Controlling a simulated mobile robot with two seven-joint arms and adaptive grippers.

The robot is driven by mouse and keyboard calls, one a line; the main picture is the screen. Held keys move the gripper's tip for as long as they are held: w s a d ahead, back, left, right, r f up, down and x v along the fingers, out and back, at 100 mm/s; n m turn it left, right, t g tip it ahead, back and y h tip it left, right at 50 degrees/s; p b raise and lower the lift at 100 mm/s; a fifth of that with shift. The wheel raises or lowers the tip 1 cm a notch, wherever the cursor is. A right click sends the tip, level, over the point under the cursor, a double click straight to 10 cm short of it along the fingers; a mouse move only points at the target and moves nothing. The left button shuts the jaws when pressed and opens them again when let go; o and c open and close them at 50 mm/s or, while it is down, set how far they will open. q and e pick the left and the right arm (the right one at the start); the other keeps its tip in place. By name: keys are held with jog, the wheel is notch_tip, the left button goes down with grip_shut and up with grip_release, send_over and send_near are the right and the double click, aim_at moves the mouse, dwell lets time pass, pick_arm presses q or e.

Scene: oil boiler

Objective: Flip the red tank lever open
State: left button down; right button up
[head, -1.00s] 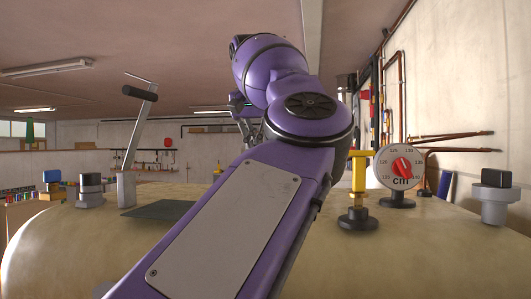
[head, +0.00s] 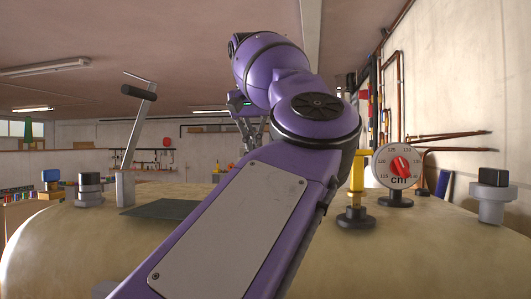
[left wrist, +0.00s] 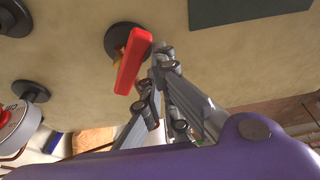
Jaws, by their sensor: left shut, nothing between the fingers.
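The red lever (left wrist: 133,61) shows in the left wrist view, on a brass-coloured fitting above a round black base (left wrist: 120,37) on the tan tank. My left gripper (left wrist: 160,62) is shut and empty, close beside the lever on its right; I cannot tell whether they touch. In the head view my purple left arm crosses the middle, with its gripper partly hidden beyond it. A yellow valve post (head: 356,178) stands right of my arm there, and no red lever shows clearly on it. My right gripper is not in view.
A dial gauge (head: 398,167) with a red pointer stands right of the yellow post. A grey lever with a black grip (head: 138,92), a dark plate (head: 160,209) and capped fittings (head: 90,188) are on the tank's left. Another capped fitting (head: 493,197) is at right.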

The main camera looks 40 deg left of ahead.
pick_arm(q)
jog(key=shift+w, duration=0.1)
dwell(0.7)
jog(key=shift+w+d, duration=0.2)
jog(key=shift+w, duration=0.5)
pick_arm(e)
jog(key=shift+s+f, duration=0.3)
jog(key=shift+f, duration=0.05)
pick_arm(q)
jog(key=shift+s, duration=0.1)
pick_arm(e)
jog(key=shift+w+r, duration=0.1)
